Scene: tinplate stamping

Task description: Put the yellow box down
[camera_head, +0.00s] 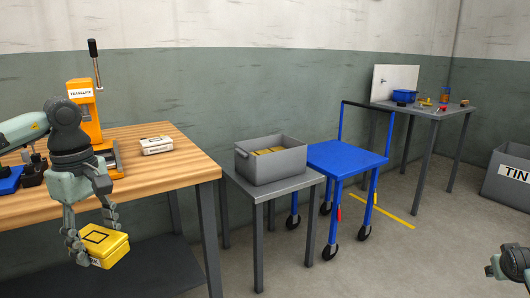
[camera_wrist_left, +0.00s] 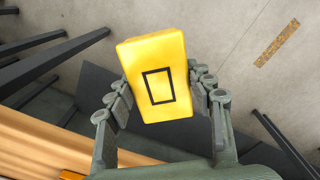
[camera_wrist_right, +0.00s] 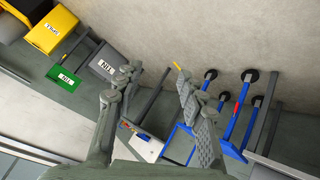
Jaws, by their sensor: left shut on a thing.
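The yellow box (camera_head: 107,247) has a black square outline on its top. My left gripper (camera_head: 95,240) is shut on it and holds it in the air in front of the wooden workbench (camera_head: 160,187). In the left wrist view the box (camera_wrist_left: 156,85) sits between the two fingers (camera_wrist_left: 160,100), with the floor below and the bench edge at lower left. My right gripper shows at the lower right edge of the head view (camera_head: 512,264). In the right wrist view its fingers (camera_wrist_right: 155,95) stand apart with nothing between them.
An orange press (camera_head: 85,110) and a white box (camera_head: 156,145) stand on the bench. A grey bin (camera_head: 271,160) with yellow things inside fills much of a small grey table (camera_head: 262,190). A blue cart (camera_head: 345,158) stands beside it. A grey TIN bin (camera_head: 508,178) is far right.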

